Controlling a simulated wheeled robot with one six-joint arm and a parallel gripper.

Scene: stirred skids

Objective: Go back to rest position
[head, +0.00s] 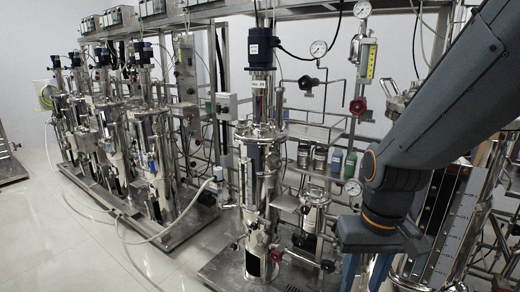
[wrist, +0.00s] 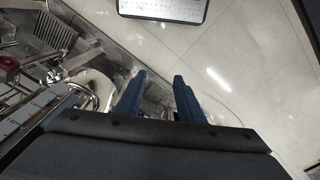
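My gripper (head: 366,280) points down at the bottom right of the head view, at the end of my grey-blue arm. In the wrist view its two blue fingers (wrist: 159,78) stand apart with nothing between them. The gap shows only floor and the skid's edge below, so it is open and empty. The lower finger ends are cut off by the frame in the head view. No loose object is near the fingertips.
A steel reactor skid (head: 262,180) stands just left of my arm, with another vessel (head: 450,225) behind the arm at right. Gauges, pipes and bottles (head: 343,163) crowd the rack between. More reactors (head: 155,160) stand at far left. Tiled floor (head: 60,245) is open at lower left, crossed by hoses.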

